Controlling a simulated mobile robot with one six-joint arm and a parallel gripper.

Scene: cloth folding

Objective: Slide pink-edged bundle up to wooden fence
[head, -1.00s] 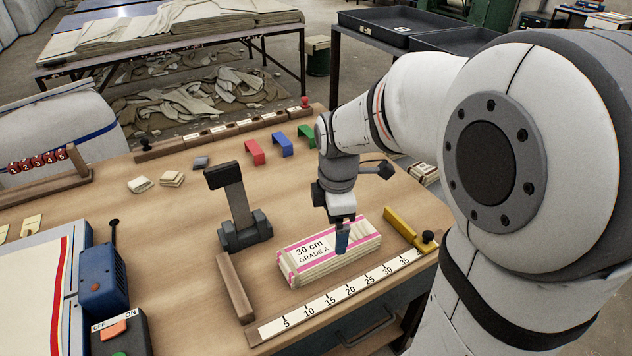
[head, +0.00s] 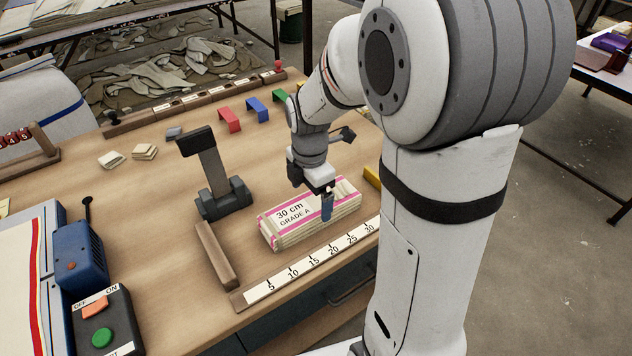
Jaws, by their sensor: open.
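The pink-edged bundle (head: 292,232), a stack of pale cloth labelled "30 cm GRADE A", lies flat on the wooden bench behind the ruler. The wooden fence (head: 217,255) is a brown bar standing at the ruler's low-number end, left of the bundle. Bare bench shows between them, so they are apart. My gripper (head: 327,207) is open and points down at the right half of the bundle. Its blue fingertip overlaps the bundle's top and front side. I cannot tell whether it touches. The other finger is not clearly visible.
The ruler (head: 290,273) runs along the front edge. A dark clamp-like stand (head: 215,178) rises behind the fence. A yellow block (head: 372,177) is partly hidden by my arm. Red (head: 229,119) and blue (head: 257,109) brackets stand farther back. A switch box (head: 103,322) is at front left.

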